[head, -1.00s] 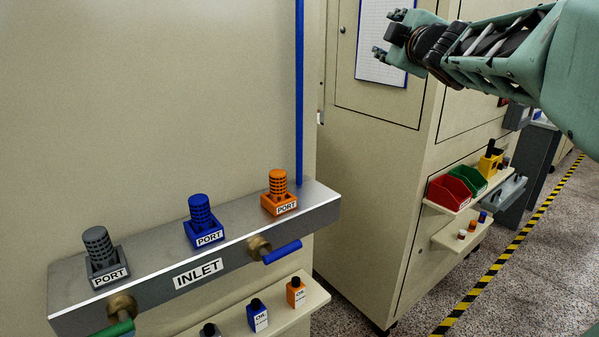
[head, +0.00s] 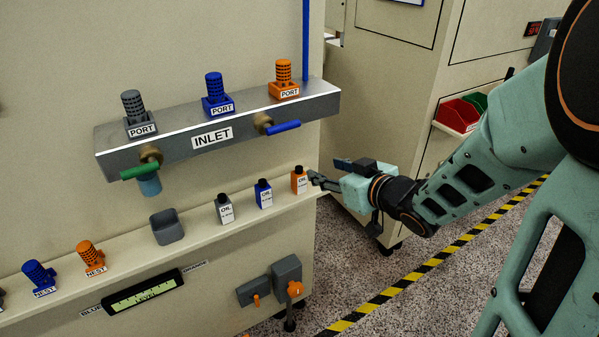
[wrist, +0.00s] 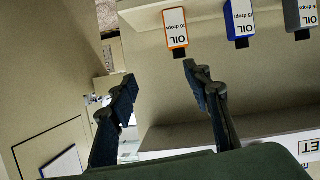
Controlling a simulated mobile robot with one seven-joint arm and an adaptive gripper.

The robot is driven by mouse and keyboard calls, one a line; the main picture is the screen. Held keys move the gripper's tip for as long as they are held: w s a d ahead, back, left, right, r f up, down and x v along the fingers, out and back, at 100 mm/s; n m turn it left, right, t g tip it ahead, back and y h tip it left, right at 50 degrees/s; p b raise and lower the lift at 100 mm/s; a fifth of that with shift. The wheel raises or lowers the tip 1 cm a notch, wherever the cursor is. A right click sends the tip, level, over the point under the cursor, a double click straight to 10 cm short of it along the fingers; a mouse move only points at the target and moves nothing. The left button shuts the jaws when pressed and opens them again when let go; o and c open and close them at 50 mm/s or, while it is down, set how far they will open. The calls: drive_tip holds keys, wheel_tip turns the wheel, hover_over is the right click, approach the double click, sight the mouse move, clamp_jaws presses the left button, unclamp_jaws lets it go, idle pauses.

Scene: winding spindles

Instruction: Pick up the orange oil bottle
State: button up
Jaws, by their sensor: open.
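The orange oil bottle (head: 299,180) stands upright at the right end of a cream shelf, with a black cap and a white OIL label. In the wrist view the orange bottle (wrist: 175,30) is at the top, upside down in the picture, just beyond the fingertips. My gripper (head: 318,180) is just right of the bottle, its fingers pointing left toward it. In the wrist view my gripper (wrist: 158,72) has its two fingers spread apart with nothing between them. Whether a finger touches the bottle cannot be told from the head view.
A blue oil bottle (head: 264,194) and a grey oil bottle (head: 224,209) stand left of the orange one on the shelf (head: 190,249). The metal INLET bar (head: 240,128) with ports and valve handles juts out above. A grey cup (head: 166,227) sits farther left.

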sight(303, 178)
drive_tip(key=shift+m+g, duration=0.3)
drive_tip(key=a+f, duration=0.1)
drive_tip(key=a, duration=0.1)
drive_tip(key=a+f+b, duration=0.1)
drive_tip(key=f, duration=0.1)
drive_tip(key=shift+w+a+f, duration=0.3)
drive_tip(key=shift+w+a, duration=0.05)
drive_tip(key=shift+w, duration=0.05)
drive_tip(key=b+x, duration=0.1)
drive_tip(key=x, duration=0.4)
drive_tip(key=shift+a+f+b, duration=0.2)
drive_tip(key=shift+a+b, duration=0.1)
drive_tip(key=shift+a, duration=0.05)
drive_tip(key=shift+w+a+y, duration=0.15)
drive_tip(key=shift+w+y, duration=0.15)
drive_tip(key=shift+w, duration=0.05)
clamp_jaws()
